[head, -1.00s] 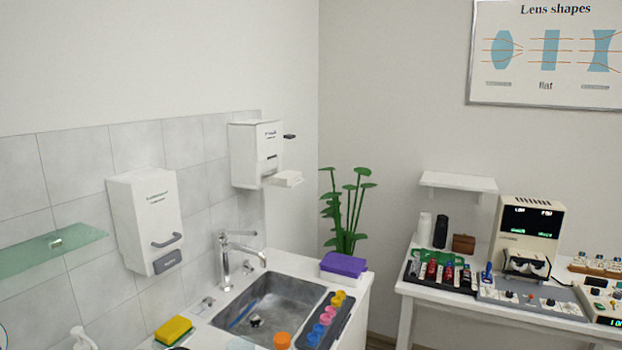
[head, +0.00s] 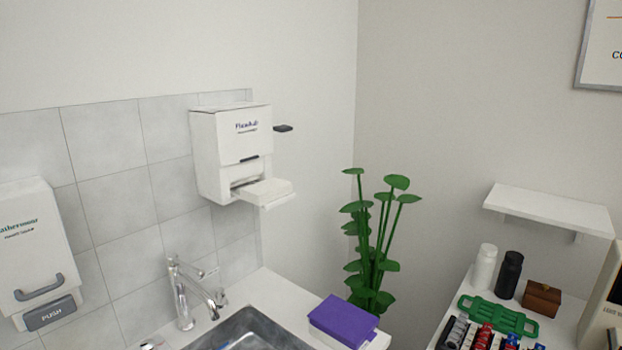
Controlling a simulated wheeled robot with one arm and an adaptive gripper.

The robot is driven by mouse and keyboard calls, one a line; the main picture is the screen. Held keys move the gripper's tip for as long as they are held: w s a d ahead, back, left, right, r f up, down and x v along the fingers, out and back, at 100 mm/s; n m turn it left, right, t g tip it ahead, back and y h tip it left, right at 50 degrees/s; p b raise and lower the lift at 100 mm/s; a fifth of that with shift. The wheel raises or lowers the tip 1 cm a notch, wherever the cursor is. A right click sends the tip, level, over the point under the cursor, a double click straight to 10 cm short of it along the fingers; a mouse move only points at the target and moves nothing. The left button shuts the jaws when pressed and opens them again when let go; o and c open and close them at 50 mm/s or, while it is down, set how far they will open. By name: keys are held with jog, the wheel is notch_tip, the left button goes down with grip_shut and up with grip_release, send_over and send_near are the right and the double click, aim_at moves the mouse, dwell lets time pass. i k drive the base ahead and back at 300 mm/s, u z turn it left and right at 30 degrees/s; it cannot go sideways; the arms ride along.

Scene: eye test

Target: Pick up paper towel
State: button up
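A white wall dispenser (head: 230,140) hangs on the grey tiles left of the room corner. An open tray sticks out of its lower front, and a flat white stack, which looks like paper towel (head: 263,190), lies on it. The print on the dispenser is too blurred to read. My gripper is not in view.
A second white dispenser (head: 30,240) with a grey PUSH bar is at the left edge. Below are a tap (head: 182,295), a sink (head: 245,332) and a purple-topped box (head: 342,318). A green plant (head: 370,245) stands in the corner. A wall shelf (head: 548,210) and a cluttered table are at right.

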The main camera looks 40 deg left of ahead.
aim_at(259, 193)
jog(key=u, duration=0.5)
jog(key=i, duration=1)
jog(key=u, duration=1.4)
jog(key=i, duration=0.5)
jog(key=u, duration=0.5)
